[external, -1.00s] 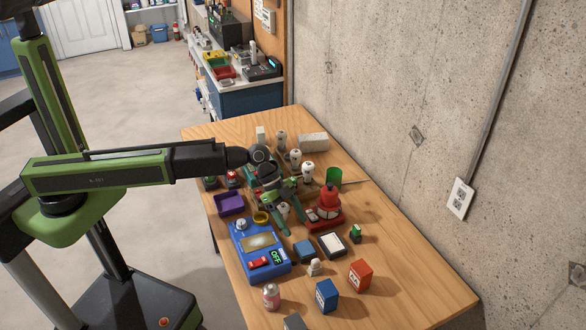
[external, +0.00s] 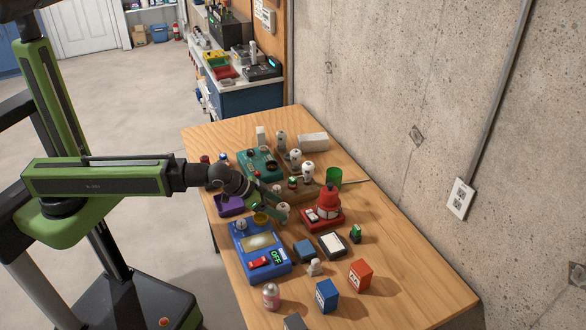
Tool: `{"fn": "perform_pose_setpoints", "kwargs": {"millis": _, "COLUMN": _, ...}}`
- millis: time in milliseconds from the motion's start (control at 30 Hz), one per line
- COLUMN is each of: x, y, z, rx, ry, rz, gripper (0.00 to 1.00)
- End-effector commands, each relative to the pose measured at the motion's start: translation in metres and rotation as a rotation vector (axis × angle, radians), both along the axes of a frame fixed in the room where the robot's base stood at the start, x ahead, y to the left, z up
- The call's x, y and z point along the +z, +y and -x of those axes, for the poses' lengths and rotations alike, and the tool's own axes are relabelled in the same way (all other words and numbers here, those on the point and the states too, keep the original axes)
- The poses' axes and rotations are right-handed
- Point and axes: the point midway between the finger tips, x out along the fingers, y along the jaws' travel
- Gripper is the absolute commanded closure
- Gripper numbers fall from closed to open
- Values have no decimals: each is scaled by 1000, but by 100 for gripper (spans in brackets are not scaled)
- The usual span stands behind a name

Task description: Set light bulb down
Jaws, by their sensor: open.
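A white light bulb (external: 284,209) is on the wooden table just right of my gripper, partly hidden by a finger. My gripper (external: 272,203) is open. Its green fingers reach right toward this bulb; I cannot tell whether one touches it. Similar white bulb-like pieces, one at the back (external: 281,138), one in the middle (external: 295,157) and one nearer (external: 308,170), stand upright farther back on the table.
A blue device with a screen (external: 275,270) is in front of my gripper, and a purple tray (external: 229,207) is under my arm. A red device (external: 328,205) stands to the right, a teal device (external: 258,163) behind. The table's (external: 410,270) right part is clear.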

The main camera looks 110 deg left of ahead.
Motion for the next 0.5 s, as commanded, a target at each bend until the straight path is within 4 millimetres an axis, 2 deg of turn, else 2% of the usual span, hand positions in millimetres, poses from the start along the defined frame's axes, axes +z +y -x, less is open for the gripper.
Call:
{"fn": "perform_pose_setpoints", "kwargs": {"millis": 200, "x": -36, "y": 17, "z": -25, "rx": 1, "ry": 0, "rz": 1, "gripper": 33}}
{"fn": "perform_pose_setpoints", "kwargs": {"millis": 267, "x": -42, "y": 21, "z": -31, "rx": 1, "ry": 0, "rz": 1, "gripper": 33}}
{"fn": "perform_pose_setpoints", "kwargs": {"millis": 500, "x": -41, "y": 24, "z": -33, "rx": -1, "ry": 0, "rz": 1, "gripper": 33}}
